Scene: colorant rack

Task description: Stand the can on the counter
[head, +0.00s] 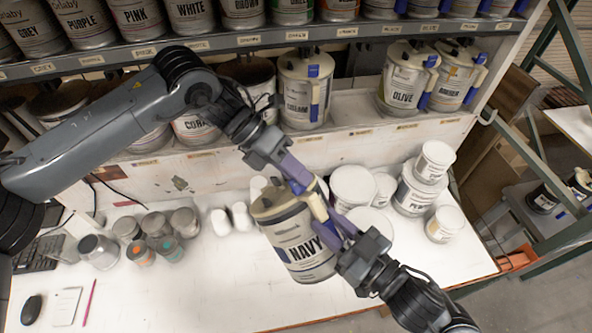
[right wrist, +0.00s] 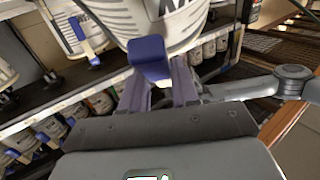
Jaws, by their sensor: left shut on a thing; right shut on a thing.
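The can (head: 300,245) is a grey-white pot with a NAVY label, a dark-rimmed lid and a cream handle with blue parts. It looks tilted in the head view, above the white counter (head: 215,285); I cannot tell whether its base touches. My left gripper (head: 299,178) is shut on the upper end of the can's handle. My right gripper (head: 343,228) is shut on the lower part of the handle. In the right wrist view the can (right wrist: 165,22) fills the top, and its blue handle part is at the right gripper (right wrist: 158,82). The fingers hide much of the handle.
Several small jars (head: 157,224) stand at the left of the counter. White tubs (head: 353,188) crowd close behind and right of the can. The rack shelf (head: 250,42) with labelled cans, including OLIVE (head: 402,80), is behind.

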